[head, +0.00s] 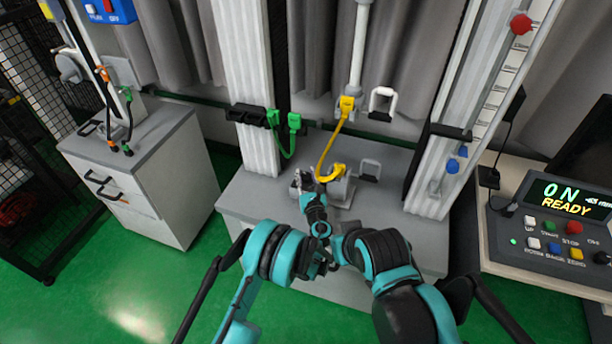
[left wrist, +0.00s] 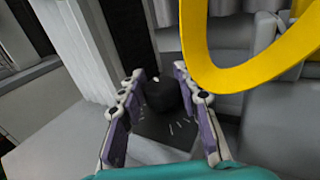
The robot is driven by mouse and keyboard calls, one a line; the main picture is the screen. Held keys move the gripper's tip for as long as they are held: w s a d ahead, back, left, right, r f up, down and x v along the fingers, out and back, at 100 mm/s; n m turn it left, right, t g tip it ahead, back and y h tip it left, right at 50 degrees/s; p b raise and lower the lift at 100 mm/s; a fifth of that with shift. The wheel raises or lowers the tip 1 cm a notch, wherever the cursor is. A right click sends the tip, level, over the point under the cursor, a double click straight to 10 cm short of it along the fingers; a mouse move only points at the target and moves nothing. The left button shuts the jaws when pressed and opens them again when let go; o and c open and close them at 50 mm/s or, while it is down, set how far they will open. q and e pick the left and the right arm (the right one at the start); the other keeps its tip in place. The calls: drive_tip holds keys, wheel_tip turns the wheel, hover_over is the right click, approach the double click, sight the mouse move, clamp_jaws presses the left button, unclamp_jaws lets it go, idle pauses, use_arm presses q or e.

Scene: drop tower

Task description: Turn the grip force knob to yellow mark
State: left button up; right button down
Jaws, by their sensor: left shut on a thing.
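The grip force knob (left wrist: 162,96) is a black round knob with a small white mark near its top edge, in the left wrist view. It sits on a dark plate (left wrist: 165,128) with white tick lines. My left gripper (left wrist: 158,74) is shut on the knob, one finger on each side. In the head view my left gripper (head: 304,184) is at the grey device on the pedestal, and the knob cannot be made out there. No yellow mark can be made out on the dial. My right arm comes in from the right, and its gripper cannot be made out clearly.
A yellow cable (left wrist: 232,82) loops close over the knob; in the head view the cable (head: 329,155) hangs above the pedestal (head: 250,196). White columns stand on both sides. A control panel (head: 550,242) reading READY is at right, a grey cabinet (head: 160,186) at left.

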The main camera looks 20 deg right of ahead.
use_arm(q)
drive_tip(key=m+g+h, duration=0.1)
drive_tip(key=m+h, duration=0.1)
drive_tip(key=h, duration=0.1)
drive_tip(key=m+g+h, duration=0.1)
drive_tip(key=m+h, duration=0.2)
drive_tip(key=h, duration=0.1)
drive_tip(key=shift+a+h, duration=0.2)
drive_tip(key=shift+h, duration=0.1)
drive_tip(key=m+g+h, duration=0.5)
drive_tip(key=h, duration=0.1)
drive_tip(key=shift+d+g, duration=0.1)
drive_tip(key=shift+g, duration=0.2)
drive_tip(key=shift+m+g, duration=0.3)
drive_tip(key=o, duration=1.2)
drive_tip(key=shift+d, duration=0.1)
drive_tip(key=v, duration=0.7)
drive_tip(key=shift+s+a+f, duration=0.1)
drive_tip(key=shift+a, duration=0.2)
